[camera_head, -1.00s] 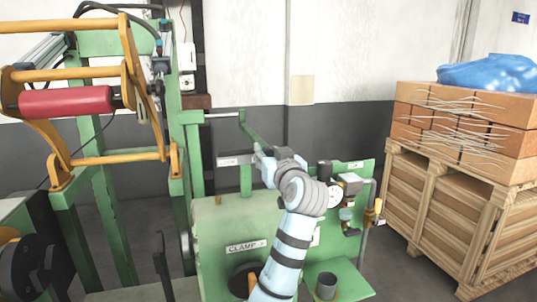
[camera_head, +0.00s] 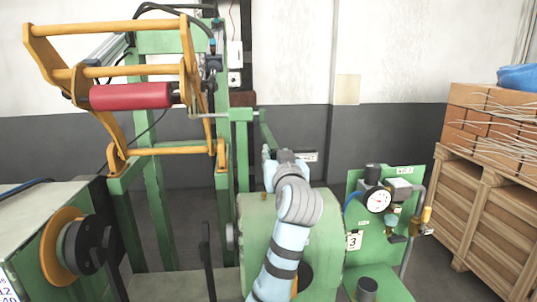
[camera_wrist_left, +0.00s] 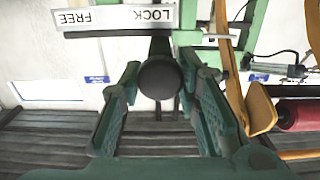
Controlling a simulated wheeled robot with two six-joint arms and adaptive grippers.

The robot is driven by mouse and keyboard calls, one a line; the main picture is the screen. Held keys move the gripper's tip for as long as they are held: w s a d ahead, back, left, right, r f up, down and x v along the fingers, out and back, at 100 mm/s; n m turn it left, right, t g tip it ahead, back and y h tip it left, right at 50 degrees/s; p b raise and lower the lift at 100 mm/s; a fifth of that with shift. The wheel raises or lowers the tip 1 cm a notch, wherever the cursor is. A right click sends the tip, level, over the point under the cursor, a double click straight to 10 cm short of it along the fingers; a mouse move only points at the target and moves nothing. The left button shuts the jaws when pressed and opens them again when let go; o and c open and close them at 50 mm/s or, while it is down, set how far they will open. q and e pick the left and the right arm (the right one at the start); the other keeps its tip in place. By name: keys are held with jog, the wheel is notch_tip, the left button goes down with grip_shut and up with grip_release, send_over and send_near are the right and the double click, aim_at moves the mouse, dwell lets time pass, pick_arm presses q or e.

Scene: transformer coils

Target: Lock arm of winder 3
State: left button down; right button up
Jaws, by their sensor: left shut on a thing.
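My left gripper (camera_head: 270,157) is in front of the green winder stand. In the left wrist view its fingers (camera_wrist_left: 160,85) are on both sides of a round black knob (camera_wrist_left: 160,77) and shut on it. A white label plate (camera_wrist_left: 115,17) reads FREE and LOCK upside down, and the knob lies just beside the word LOCK. In the head view the gripper covers the left of this plate; its right end (camera_head: 307,156) shows. A green arm (camera_head: 265,132) slants down behind the gripper. My right gripper is not in view.
A yellow frame with a red roller (camera_head: 130,95) stands at the left. A pressure gauge (camera_head: 377,200) and pipes are at the right of the winder.

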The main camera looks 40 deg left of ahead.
pick_arm(q)
jog(key=c, duration=1.3)
grip_release()
jog(key=shift+s+a, duration=0.1)
jog(key=shift+c, duration=0.2)
jog(key=shift+o, duration=0.7)
jog(key=shift+s+a, duration=0.1)
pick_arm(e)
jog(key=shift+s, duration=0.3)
pick_arm(q)
jog(key=v, duration=0.7)
jog(key=shift+s+d, duration=0.25)
jog(key=shift+d, duration=0.05)
jog(key=shift+w+a, duration=0.1)
jog(key=shift+a, duration=0.1)
